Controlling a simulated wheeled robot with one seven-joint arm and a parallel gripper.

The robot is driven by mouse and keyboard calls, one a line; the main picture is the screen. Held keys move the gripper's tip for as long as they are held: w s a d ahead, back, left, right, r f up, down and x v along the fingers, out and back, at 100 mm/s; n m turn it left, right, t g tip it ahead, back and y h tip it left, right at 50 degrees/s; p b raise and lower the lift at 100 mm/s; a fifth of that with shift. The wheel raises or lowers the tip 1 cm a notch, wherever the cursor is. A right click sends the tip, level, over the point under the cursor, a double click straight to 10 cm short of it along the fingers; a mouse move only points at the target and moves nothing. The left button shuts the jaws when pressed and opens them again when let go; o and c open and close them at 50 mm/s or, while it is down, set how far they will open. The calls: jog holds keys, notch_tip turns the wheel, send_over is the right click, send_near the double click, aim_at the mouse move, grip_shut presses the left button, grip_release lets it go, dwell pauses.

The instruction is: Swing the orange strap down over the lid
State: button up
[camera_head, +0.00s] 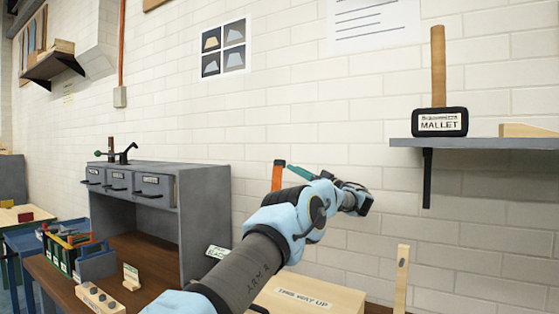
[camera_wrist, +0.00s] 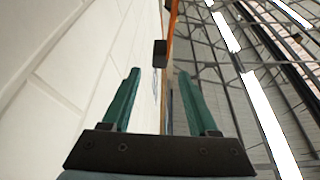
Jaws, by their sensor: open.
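The orange strap (camera_head: 277,175) stands upright in the head view, and my arm hides its lower part. The pale wooden lid (camera_head: 340,302), marked THIS WAY UP, lies at the bottom, partly behind my arm. My gripper (camera_head: 290,168) is above and behind the lid, with a teal finger pointing left close to the strap's top. I cannot tell whether they touch. In the wrist view my gripper (camera_wrist: 157,98) is open, with nothing visible between its two teal fingers. An orange strip (camera_wrist: 170,20) runs beyond the fingers. I cannot tell whether it is the strap.
A wooden upright (camera_head: 402,280) stands right of the lid. A grey drawer cabinet (camera_head: 205,205) stands left on the brown bench. A shelf (camera_head: 475,143) with a mallet (camera_head: 438,90) is at upper right. The white brick wall is close behind my gripper.

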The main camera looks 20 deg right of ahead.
aim_at(285, 163)
jog(key=p+x, duration=0.3)
jog(key=x, duration=0.4)
jog(key=shift+r, duration=0.2)
jog(key=shift+w+a+r, duration=0.1)
jog(key=shift+w+a, duration=0.3)
jog(key=shift+w, duration=0.05)
grip_shut()
dwell(0.8)
